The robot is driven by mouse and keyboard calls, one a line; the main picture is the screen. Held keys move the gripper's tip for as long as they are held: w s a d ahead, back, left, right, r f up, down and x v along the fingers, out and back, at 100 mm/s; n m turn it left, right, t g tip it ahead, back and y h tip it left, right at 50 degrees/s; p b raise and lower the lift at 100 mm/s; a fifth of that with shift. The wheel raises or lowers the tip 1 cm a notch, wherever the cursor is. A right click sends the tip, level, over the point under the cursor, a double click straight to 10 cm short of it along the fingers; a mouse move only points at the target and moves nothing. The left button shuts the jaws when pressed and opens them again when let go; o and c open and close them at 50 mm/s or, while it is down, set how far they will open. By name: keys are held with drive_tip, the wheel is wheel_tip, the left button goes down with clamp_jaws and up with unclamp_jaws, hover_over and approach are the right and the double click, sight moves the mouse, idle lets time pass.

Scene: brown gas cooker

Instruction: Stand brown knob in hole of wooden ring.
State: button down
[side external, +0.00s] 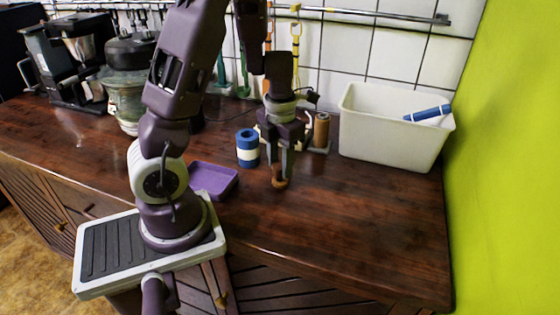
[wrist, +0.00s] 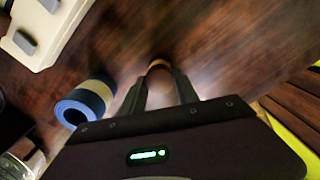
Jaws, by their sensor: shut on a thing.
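My gripper (side external: 279,174) points down over the middle of the wooden counter in the side external view. A small round brown piece (side external: 279,183), which looks like the brown knob, is between its fingertips, close to the counter. In the wrist view, my gripper (wrist: 161,80) has both fingers around this round brown piece (wrist: 159,68), and a lighter tan edge shows at its far side. The wooden ring is not clearly told apart from the piece at the fingertips. Whether the knob touches a ring or the counter cannot be told.
A blue and white roll (side external: 247,148) stands just left of my gripper. A purple tray (side external: 212,181) lies farther left. A brown cylinder (side external: 321,131) stands behind at the right, beside a white bin (side external: 390,135) with a blue item. The counter (side external: 350,215) in front and right is clear.

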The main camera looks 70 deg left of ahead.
drive_tip(key=shift+f, duration=1.05)
drive_tip(key=c, duration=0.8)
unclamp_jaws()
drive_tip(key=shift+c, duration=0.2)
